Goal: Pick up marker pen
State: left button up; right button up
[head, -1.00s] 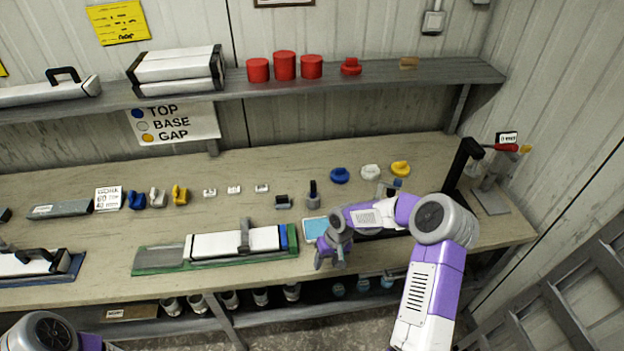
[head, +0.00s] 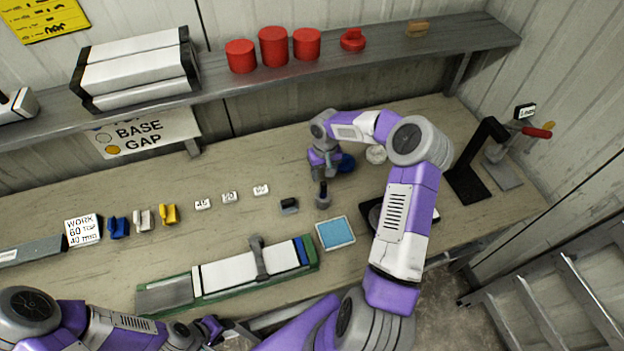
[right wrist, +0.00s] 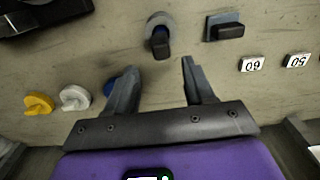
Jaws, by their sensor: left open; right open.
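What looks like the marker pen (head: 323,188) is a dark upright stick in a round grey holder (head: 323,201) on the bench. In the right wrist view the dark pen (right wrist: 160,42) stands in its grey holder just beyond the fingertips, roughly centred between them. My right gripper (head: 322,174) is open and empty, just behind the pen in the head view; its two fingers (right wrist: 157,75) show apart in the right wrist view. My left gripper (head: 210,330) is low at the bottom edge, in front of the bench, empty as far as I see.
A black block (head: 289,206) sits left of the holder, with number tags (head: 230,197) further left. A blue pad (head: 336,233) and a green-edged tray (head: 165,309) lie in front. Yellow (right wrist: 38,104) and white (right wrist: 75,98) caps lie beside the right gripper. A shelf (head: 390,42) overhangs behind.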

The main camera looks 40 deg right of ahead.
aim_at(323, 183)
jog(key=shift+s+f, duration=0.65)
jog(key=shift+f, duration=0.1)
jog(key=shift+w+a+f+p, duration=0.15)
jog(key=shift+f+p, duration=0.2)
jog(key=shift+f, duration=0.95)
jog(key=shift+a+f+p, duration=0.15)
jog(key=shift+f+p, duration=0.15)
jog(key=shift+f, duration=1)
grip_shut()
